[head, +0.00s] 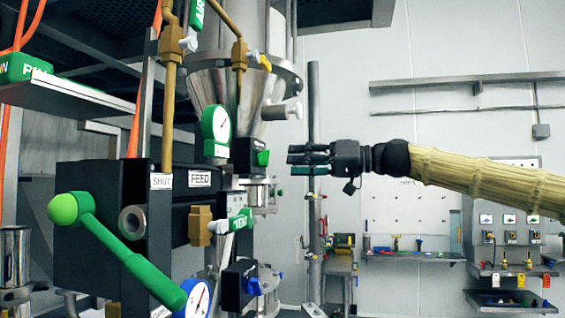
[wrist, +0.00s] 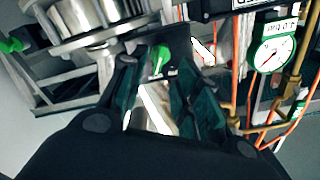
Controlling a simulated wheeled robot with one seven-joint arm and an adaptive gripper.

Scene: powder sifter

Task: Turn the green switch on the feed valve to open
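A small green switch (head: 263,158) sits on a black box (head: 245,152) at the side of the metal hopper. My gripper (head: 291,160) is just right of the switch in the head view, level with it, with a small gap showing. In the wrist view the green switch (wrist: 161,58) appears beyond and between my fingers (wrist: 152,80), against its dark box (wrist: 178,48). My fingers are spread apart with nothing held. A FEED label (head: 200,178) and a SHUT label (head: 161,181) are on the black housing to the left.
A large green lever (head: 120,245) and a lower black box with a blue switch (head: 241,284) are below. A vertical post (head: 314,215) stands near my gripper.

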